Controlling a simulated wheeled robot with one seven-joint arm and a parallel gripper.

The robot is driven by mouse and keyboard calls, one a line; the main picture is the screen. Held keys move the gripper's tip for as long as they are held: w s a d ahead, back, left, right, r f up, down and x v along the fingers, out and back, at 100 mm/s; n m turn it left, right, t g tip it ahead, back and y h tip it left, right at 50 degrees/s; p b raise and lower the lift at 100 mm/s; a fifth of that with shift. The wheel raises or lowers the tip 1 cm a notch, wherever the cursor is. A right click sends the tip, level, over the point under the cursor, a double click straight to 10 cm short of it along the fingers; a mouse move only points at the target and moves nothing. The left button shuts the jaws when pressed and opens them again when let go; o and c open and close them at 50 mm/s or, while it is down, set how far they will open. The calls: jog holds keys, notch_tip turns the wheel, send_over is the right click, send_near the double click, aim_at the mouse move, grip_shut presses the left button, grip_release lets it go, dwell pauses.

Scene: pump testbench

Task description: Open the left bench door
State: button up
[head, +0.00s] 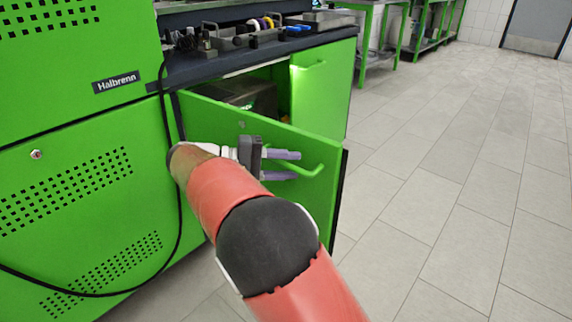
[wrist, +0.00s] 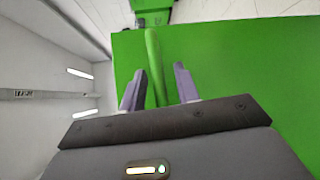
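The left bench door (head: 225,118) is a green panel that stands swung out from the bench, with the dark inside of the cabinet showing behind it. Its green bar handle (head: 312,170) is near the door's free right edge. My gripper (head: 298,165) is at the handle, in front of the door's face. In the wrist view the handle (wrist: 154,70) runs between the two purple fingers (wrist: 158,88), which stand apart with a gap on the right side. The gripper is open. My arm hides the lower part of the door in the head view.
The green right bench door (head: 325,95) appears closed. Tools and a tray (head: 230,42) stand on the dark benchtop (head: 190,68). A green Halbrenn cabinet (head: 80,150) with a hanging black cable (head: 180,210) is at the left. The tiled floor (head: 450,180) at right is clear.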

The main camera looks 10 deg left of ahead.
jog(key=p+v, duration=0.1)
jog(key=v, duration=0.6)
jog(key=shift+s+a, duration=0.2)
jog(key=shift+a, duration=0.15)
jog(key=shift+r, duration=0.15)
